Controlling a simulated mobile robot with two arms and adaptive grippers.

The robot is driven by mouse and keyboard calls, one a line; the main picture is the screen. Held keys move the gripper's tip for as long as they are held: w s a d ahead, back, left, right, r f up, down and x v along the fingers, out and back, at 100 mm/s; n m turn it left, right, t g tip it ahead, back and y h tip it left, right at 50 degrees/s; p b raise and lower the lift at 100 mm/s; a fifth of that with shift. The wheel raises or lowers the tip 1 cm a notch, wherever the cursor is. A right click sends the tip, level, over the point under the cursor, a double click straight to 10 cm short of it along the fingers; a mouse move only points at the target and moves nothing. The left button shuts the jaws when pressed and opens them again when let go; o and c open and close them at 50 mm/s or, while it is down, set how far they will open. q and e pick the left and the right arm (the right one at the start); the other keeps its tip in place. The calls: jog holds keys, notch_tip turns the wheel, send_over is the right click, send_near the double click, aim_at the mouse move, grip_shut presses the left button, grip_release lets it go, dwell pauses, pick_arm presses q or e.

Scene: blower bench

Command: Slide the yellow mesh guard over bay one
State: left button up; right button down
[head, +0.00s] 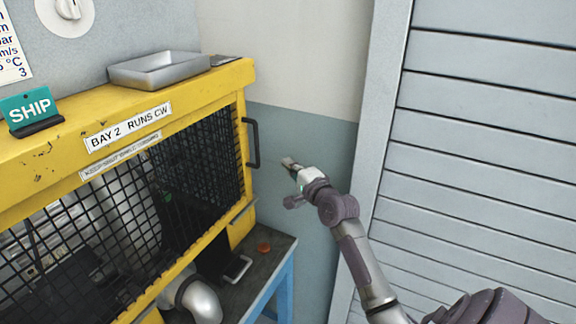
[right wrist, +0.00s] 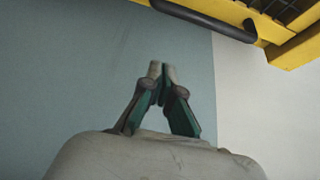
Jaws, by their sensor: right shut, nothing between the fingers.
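A yellow frame holds a black mesh guard (head: 128,199) on its front, labelled "BAY 2 RUNS CW". A dark handle (head: 254,143) stands on the frame's right end; it also shows at the top of the right wrist view (right wrist: 205,18). My right gripper (head: 289,163) is to the right of the handle, apart from it. In the right wrist view (right wrist: 162,68) its fingertips are together with nothing between them. My left gripper is not in view. No bay one label shows.
A metal tray (head: 160,70) and a green "SHIP" sign (head: 30,110) stand on the yellow top (head: 70,120). A blue-legged bench (head: 270,262) carries a small orange-brown round thing (head: 264,247). A grey slatted shutter (head: 480,150) stands at the right.

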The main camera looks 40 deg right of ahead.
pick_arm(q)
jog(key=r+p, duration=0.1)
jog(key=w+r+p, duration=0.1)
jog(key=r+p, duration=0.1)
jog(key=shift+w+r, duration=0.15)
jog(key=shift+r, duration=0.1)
pick_arm(e)
jog(key=w+a, duration=0.3)
jog(key=w, duration=0.3)
jog(key=shift+f, duration=0.15)
